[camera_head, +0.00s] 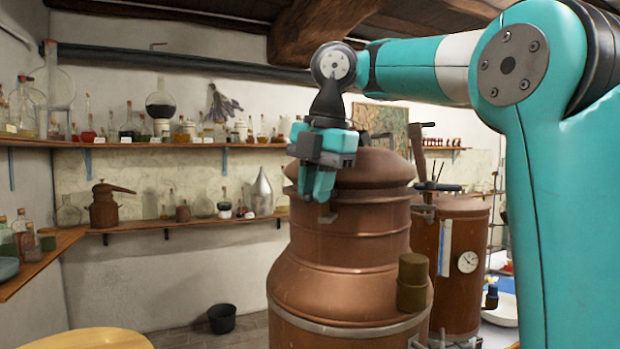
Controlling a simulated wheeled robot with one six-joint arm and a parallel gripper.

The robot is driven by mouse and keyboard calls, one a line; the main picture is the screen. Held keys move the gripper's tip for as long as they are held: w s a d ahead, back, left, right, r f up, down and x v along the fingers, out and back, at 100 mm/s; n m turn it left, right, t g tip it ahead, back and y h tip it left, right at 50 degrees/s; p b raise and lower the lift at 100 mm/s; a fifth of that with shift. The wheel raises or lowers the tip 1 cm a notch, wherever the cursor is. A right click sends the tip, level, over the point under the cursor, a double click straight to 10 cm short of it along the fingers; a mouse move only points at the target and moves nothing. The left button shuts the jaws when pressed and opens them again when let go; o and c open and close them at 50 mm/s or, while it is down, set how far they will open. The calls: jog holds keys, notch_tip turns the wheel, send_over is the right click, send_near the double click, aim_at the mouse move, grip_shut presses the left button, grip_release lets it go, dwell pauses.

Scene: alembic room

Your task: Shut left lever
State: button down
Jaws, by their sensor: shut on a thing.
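A large copper still (345,265) stands in the middle of the head view. My gripper (318,188) points down at the upper left front of the still, by its rim. Its teal fingers are closed on the left lever (326,213), of which only a small brown piece shows below the fingertips. The rest of the lever is hidden by the fingers, so its angle cannot be told. A brown right lever (417,155) stands nearly upright on the right side of the still.
A short brown cylinder (412,283) sits at the still's lower right. Shelves with glassware (150,145) line the back wall. A black bucket (222,318) is on the floor.

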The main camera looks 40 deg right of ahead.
jog(key=shift+s+d+n+p, duration=0.15)
jog(key=shift+s+n+p, duration=0.05)
jog(key=shift+n, duration=0.4)
jog(key=shift+s+d+n+p, duration=0.1)
jog(key=shift+s+n+p, duration=0.05)
jog(key=shift+n, duration=0.75)
jog(key=c, duration=1.1)
grip_release()
jog(key=shift+r, duration=0.1)
notch_tip(320, 180, up, 7)
jog(key=s+p, duration=0.1)
jog(key=p, duration=0.6)
jog(key=shift+s+d+r, duration=0.15)
jog(key=shift+d, duration=0.3)
